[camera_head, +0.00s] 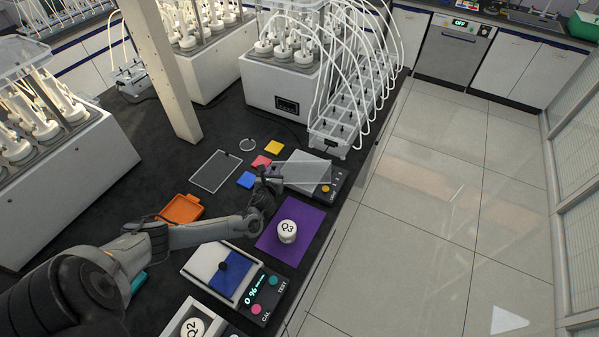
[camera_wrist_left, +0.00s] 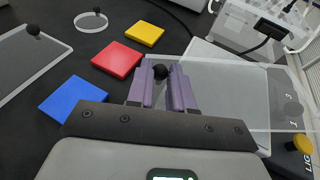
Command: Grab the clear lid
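A clear rectangular lid (camera_head: 308,172) with a black knob at one edge is over a white-topped device (camera_head: 323,192) with a yellow button; the lid (camera_wrist_left: 235,88) also shows in the left wrist view. My left gripper (camera_head: 266,178) is at the lid's left end. In the left wrist view its purple fingers (camera_wrist_left: 165,80) are on both sides of the black knob, apparently shut on it. The lid sits askew to the device's top; I cannot tell how much gap is beneath. A second clear rectangular lid (camera_head: 214,172) lies flat on the dark bench. My right gripper is not in view.
Blue (camera_head: 246,180), red (camera_head: 261,162) and yellow (camera_head: 274,147) squares and a round clear lid (camera_head: 247,145) lie nearby. A white Q3 jar (camera_head: 287,232) stands on a purple mat (camera_head: 265,243). An orange tray (camera_head: 182,209) is left. A tubing rack (camera_head: 336,140) stands behind.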

